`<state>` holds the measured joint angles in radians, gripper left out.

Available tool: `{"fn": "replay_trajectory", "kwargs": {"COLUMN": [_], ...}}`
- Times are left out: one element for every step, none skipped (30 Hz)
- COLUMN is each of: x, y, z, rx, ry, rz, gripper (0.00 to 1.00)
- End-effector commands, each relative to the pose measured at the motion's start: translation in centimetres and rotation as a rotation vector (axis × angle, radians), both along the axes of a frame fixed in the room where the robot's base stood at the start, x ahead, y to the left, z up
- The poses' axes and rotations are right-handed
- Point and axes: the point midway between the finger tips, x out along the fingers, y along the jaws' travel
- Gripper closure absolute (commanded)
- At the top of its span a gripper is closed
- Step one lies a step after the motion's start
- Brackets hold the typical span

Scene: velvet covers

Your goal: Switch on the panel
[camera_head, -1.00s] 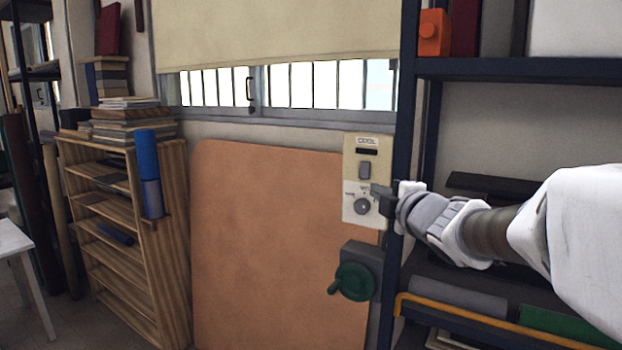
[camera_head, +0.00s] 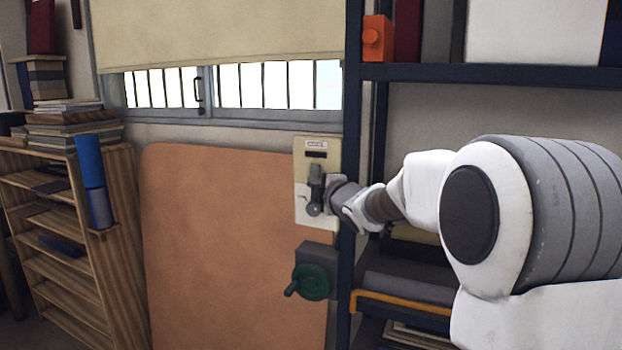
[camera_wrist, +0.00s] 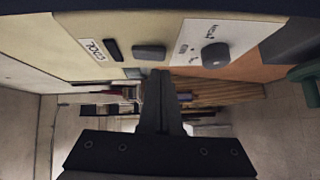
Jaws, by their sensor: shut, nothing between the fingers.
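The panel (camera_head: 329,155) is a cream and white plate on the wall, with a label and a dark slot at its top. It also fills the top of the wrist view (camera_wrist: 120,30). Its grey rocker switch (camera_wrist: 149,52) and its round dark knob (camera_wrist: 215,56) show there. My gripper (camera_head: 316,172) is in front of the panel, and its fingers hide the switch in the head view. In the wrist view the shut, empty fingers (camera_wrist: 160,76) point at the panel close to the switch. I cannot tell whether they touch it.
A grey box with a green handle (camera_head: 311,281) is just below the panel. A dark shelf frame (camera_head: 352,120) stands close on the right, under my arm. An orange-brown board (camera_head: 235,240) leans left of the panel. A wooden shelf (camera_head: 120,210) stands farther left.

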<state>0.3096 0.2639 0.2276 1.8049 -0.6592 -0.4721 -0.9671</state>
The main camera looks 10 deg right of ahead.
Motion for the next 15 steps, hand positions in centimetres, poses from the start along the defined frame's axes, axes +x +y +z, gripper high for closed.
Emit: {"fn": "replay_trajectory", "kwargs": {"x": [0.37, 0.54, 0.71, 0.80, 0.88, 0.95, 0.99, 1.01, 1.03, 1.03, 1.03, 1.02, 1.02, 1.02, 1.02], "y": [-0.27, -0.38, -0.51, -0.58, -0.62, -0.67, -0.70, -0.71, -0.72, -0.72, -0.72, -0.72, -0.71, -0.71, -0.71], "z": [0.13, 0.08, 0.00, -0.02, -0.05, -0.08, -0.10, -0.11, -0.14, -0.15, -0.15, -0.15, -0.15, -0.15, -0.14], "rx": [0.000, 0.001, 0.001, 0.000, 0.000, 0.000, 0.000, 0.000, 0.000, 0.000, 0.000, 0.000, 0.000, 0.000, 0.000], "ry": [0.000, 0.000, 0.000, 0.000, 0.000, -0.001, -0.001, -0.001, -0.001, -0.001, -0.001, -0.001, -0.001, -0.001, -0.001], "rz": [0.000, 0.000, 0.000, 0.000, 0.000, 0.000, 0.000, 0.000, 0.000, 0.000, 0.000, 0.000, 0.000, 0.000, 0.000], "gripper": [1.00, 1.00, 1.00, 1.00, 1.00, 1.00, 1.00, 1.00, 1.00, 1.00, 1.00, 1.00, 1.00, 1.00, 1.00]}}
